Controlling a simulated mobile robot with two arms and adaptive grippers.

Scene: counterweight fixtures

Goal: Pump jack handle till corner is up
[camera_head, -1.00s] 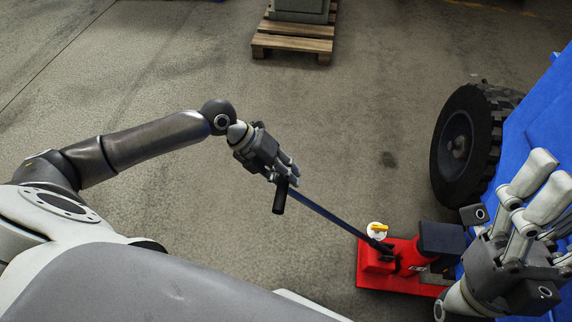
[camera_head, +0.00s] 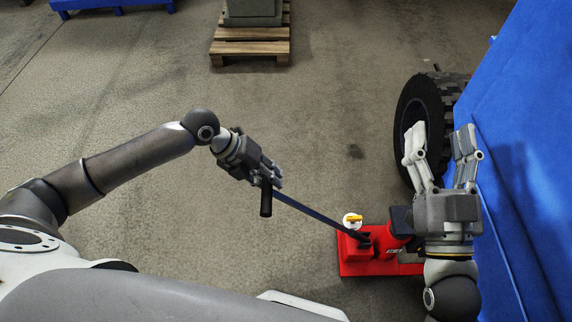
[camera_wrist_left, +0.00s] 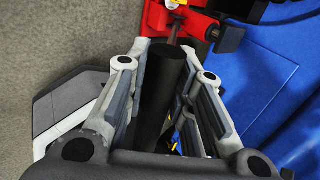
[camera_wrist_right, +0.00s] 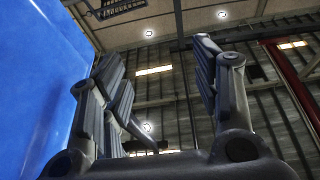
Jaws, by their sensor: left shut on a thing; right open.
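The red jack (camera_head: 352,262) sits on the floor beside the blue machine body (camera_head: 520,130), with a yellow-and-white knob (camera_head: 352,220) on top. Its long dark handle (camera_head: 310,212) slants up to the left. My left gripper (camera_head: 272,182) is shut on the handle near its black grip end (camera_head: 265,203). In the left wrist view the black grip (camera_wrist_left: 162,95) lies between the fingers, with the jack (camera_wrist_left: 190,22) beyond. My right gripper (camera_head: 440,150) is open and empty, fingers pointing up, above the jack's right side and partly hiding it.
A black wheel (camera_head: 415,110) stands against the blue body, behind my right gripper. A wooden pallet (camera_head: 250,48) with a grey block (camera_head: 252,12) is at the back. The concrete floor left of the wheel is clear.

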